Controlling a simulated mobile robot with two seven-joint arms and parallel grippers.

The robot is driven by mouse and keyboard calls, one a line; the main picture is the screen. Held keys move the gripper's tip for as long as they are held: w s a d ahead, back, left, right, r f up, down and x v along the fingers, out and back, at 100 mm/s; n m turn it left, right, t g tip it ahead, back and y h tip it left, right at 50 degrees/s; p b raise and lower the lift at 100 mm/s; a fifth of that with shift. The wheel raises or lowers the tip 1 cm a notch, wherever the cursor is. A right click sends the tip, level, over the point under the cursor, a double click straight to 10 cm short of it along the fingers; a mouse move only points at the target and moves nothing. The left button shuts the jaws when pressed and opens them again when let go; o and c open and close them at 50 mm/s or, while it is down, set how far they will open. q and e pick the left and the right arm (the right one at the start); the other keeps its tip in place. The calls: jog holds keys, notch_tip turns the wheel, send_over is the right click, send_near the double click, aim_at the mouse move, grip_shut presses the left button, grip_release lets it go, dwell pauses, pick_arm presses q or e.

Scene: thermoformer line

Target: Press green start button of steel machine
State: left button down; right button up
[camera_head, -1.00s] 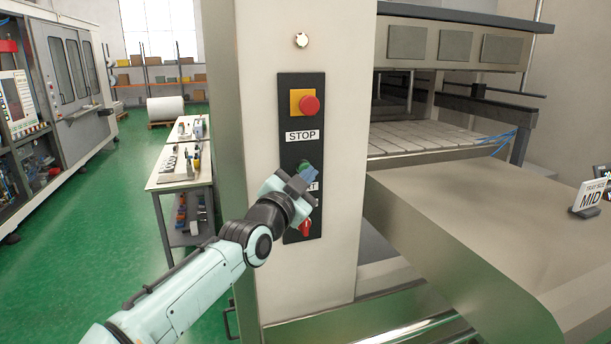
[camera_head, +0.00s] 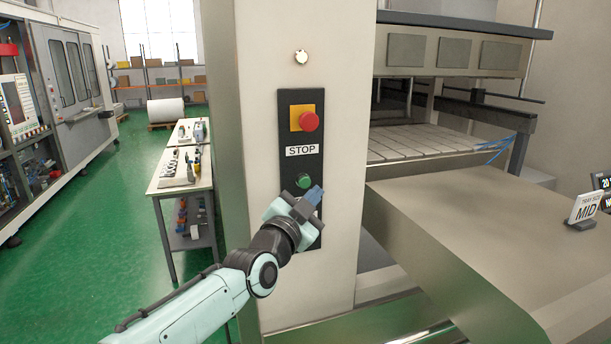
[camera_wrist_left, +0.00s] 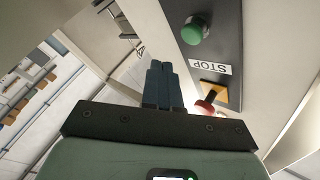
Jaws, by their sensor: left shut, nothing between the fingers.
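The green start button (camera_head: 304,181) sits on a dark control panel (camera_head: 309,165) on the pale column of the steel machine (camera_head: 342,110). It lies below the STOP label. My left gripper (camera_head: 316,192) is shut and empty, its blue-grey fingertips just below and right of the button in the head view. In the left wrist view the green button (camera_wrist_left: 194,30) stands clear of the shut fingers (camera_wrist_left: 161,75), up and to their right. I see no contact with it. The arm hides the panel's lower part. My right gripper is out of view.
A red stop button (camera_head: 309,121) on a yellow plate is above the STOP label (camera_head: 302,150). A table (camera_head: 180,182) stands behind at left, beside open green floor.

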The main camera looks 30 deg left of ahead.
pick_arm(q)
jog(key=shift+s+d+f, duration=0.1)
jog(key=shift+s+d, duration=0.6)
jog(key=shift+d, duration=0.1)
dwell(0.4)
